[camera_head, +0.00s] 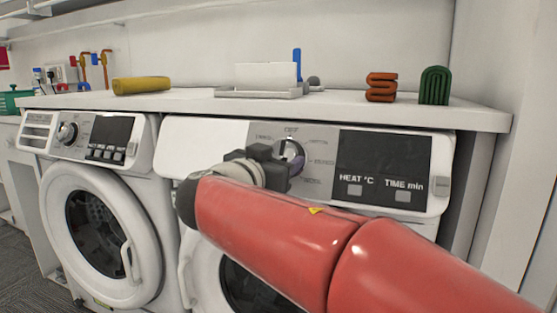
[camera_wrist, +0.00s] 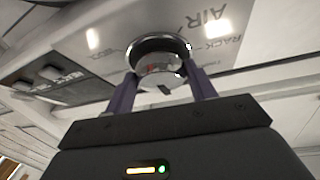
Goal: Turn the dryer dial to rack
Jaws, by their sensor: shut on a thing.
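The dryer dial (camera_head: 289,148) is a round metallic knob on the grey panel of the right machine, partly hidden by my gripper in the head view. My gripper (camera_head: 287,170) reaches it from the front left, with my red arm crossing in front of the dryer. In the wrist view the dial (camera_wrist: 158,50) sits between the two purple fingers of my gripper (camera_wrist: 160,85), which are shut on it. The label RACK shows on the panel beside the dial in the wrist view, with AIR further out. The dial's pointer direction is not clear.
The dryer's dark display (camera_head: 385,172) is right of the dial. A washer (camera_head: 100,225) stands at left. The countertop (camera_head: 210,100) above holds a yellow roll (camera_head: 141,84), a white tray (camera_head: 258,92), an orange folded item (camera_head: 381,87) and a green one (camera_head: 435,86).

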